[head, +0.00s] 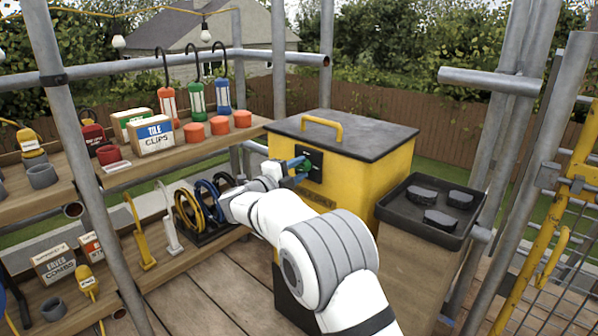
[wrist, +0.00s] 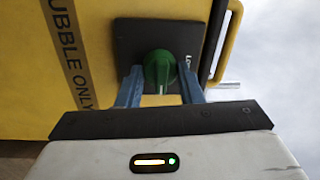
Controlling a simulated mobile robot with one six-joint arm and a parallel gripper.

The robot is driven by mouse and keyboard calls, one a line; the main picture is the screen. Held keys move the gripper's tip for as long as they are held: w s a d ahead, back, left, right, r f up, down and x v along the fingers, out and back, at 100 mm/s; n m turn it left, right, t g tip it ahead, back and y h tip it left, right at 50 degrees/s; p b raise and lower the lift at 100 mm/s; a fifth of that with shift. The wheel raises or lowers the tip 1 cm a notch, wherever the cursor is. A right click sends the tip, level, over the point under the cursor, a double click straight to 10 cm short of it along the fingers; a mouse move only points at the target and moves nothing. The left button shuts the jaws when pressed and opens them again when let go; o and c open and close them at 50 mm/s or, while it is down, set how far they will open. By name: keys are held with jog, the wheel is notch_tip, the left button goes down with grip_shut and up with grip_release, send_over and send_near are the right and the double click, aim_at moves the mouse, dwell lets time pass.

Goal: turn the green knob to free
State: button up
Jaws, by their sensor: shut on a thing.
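The green knob (wrist: 159,72) sits on a black plate (wrist: 185,36) on the front of a yellow box. A pale pointer line on the knob points down toward my gripper in the wrist view. The plate carries white lettering, of which only "Lo" shows; the rest is hidden or cut off. My gripper (wrist: 160,88) has its blue fingers on either side of the knob and is shut on it. In the head view the knob (head: 304,165) is partly hidden by my gripper (head: 297,163).
The yellow box (head: 355,185) has a dark lid with a yellow handle (head: 308,125). A black tray (head: 408,224) with several dark pieces stands at its right. Shelves with lanterns, orange pots and boxes (head: 153,137) are at the left. Scaffold poles (head: 285,80) surround the area.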

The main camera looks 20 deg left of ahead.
jog(key=o, duration=1)
jog(key=p+v, duration=0.2)
jog(key=v, duration=0.6)
jog(key=shift+d, duration=0.1)
